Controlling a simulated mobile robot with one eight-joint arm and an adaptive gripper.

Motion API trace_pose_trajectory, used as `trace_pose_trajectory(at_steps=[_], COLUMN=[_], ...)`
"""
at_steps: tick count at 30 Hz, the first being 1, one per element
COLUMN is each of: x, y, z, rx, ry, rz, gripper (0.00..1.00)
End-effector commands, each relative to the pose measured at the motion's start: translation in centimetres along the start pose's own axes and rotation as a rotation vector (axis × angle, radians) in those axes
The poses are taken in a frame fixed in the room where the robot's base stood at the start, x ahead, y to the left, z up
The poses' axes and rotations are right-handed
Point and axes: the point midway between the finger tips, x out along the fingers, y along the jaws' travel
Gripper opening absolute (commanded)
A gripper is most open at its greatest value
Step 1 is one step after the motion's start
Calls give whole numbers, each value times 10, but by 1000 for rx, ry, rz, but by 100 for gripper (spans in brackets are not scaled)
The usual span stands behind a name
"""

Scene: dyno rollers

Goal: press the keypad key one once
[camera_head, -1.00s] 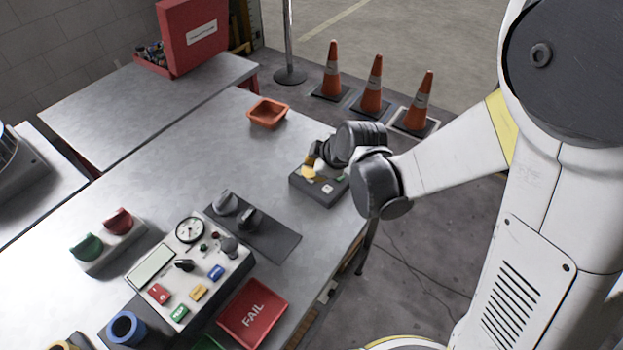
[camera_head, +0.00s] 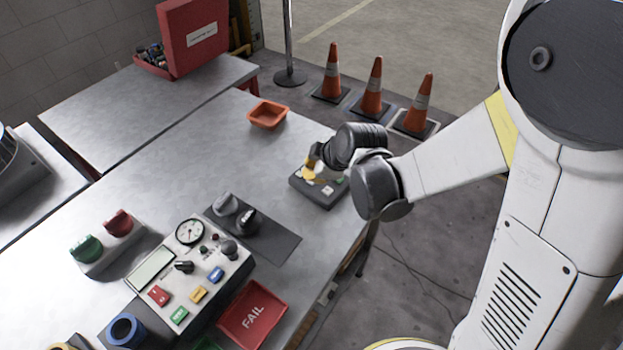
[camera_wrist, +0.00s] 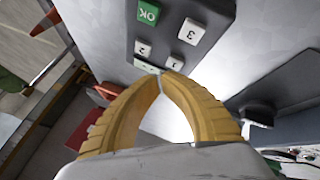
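The dark keypad box (camera_head: 318,194) lies on the grey table near its right edge. In the wrist view the keypad (camera_wrist: 166,30) shows a green OK key (camera_wrist: 148,11), a white key marked 3 (camera_wrist: 190,32) and further keys by the fingertips. Their labels are too small or covered to read surely, so I cannot pick out key one. My gripper (camera_wrist: 160,74) has its yellow fingers together at the tips, with nothing between them. The tips overlap the near end of the keypad in view; I cannot tell whether they touch a key. My gripper (camera_head: 312,170) is above the keypad's far-left part.
An orange tray (camera_head: 267,115) sits behind the keypad. A control panel (camera_head: 190,270) with a gauge, a dark plate with knobs (camera_head: 265,235) and a red FAIL tray (camera_head: 253,314) lie to the front left. Orange cones (camera_head: 372,85) stand on the floor beyond.

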Motion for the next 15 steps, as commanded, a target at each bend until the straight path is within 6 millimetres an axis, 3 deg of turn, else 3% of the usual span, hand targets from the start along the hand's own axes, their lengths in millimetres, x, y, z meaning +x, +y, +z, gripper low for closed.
trace_pose_trajectory(at_steps=[15], x=[7], y=[-4], z=[4], rx=[0], ry=[0], rz=[0], gripper=[0])
